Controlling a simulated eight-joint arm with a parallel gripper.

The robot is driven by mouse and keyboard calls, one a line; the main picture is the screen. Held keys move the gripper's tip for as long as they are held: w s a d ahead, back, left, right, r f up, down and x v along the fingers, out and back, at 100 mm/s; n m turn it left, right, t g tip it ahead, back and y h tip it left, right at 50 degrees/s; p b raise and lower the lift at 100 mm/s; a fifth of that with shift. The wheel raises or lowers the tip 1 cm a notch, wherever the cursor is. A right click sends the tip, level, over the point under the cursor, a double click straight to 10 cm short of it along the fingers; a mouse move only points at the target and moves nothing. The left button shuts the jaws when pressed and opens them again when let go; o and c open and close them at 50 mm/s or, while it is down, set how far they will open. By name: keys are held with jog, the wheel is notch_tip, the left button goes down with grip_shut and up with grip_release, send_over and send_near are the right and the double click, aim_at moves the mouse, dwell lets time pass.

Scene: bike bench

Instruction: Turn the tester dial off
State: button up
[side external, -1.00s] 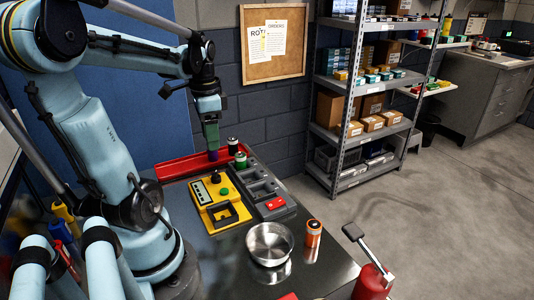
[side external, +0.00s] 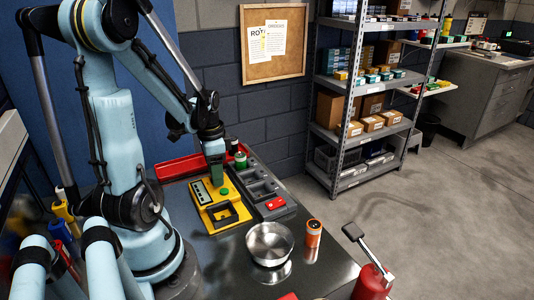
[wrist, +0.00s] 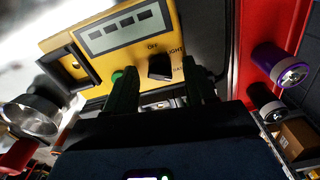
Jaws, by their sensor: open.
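The yellow tester (side external: 222,214) lies on the bench, with a display, a green button (side external: 225,191) and a square recess. In the wrist view, its black dial (wrist: 160,67) sits below the printed "OFF" and beside "LIGHT"; which mark it points at is unclear. My gripper (side external: 215,180) is low over the tester's far end and hides the dial in the side view. In the wrist view, my gripper (wrist: 159,72) is open, with one finger on each side of the dial. I cannot tell whether the fingers touch it.
A grey tray (side external: 262,185) with a red block (side external: 275,203) lies right of the tester. A red bin (side external: 170,167) runs along the back. A purple-ended cylinder (wrist: 291,74) shows in the wrist view.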

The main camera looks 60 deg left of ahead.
jog(key=shift+f, duration=0.2)
grip_shut()
dwell(0.3)
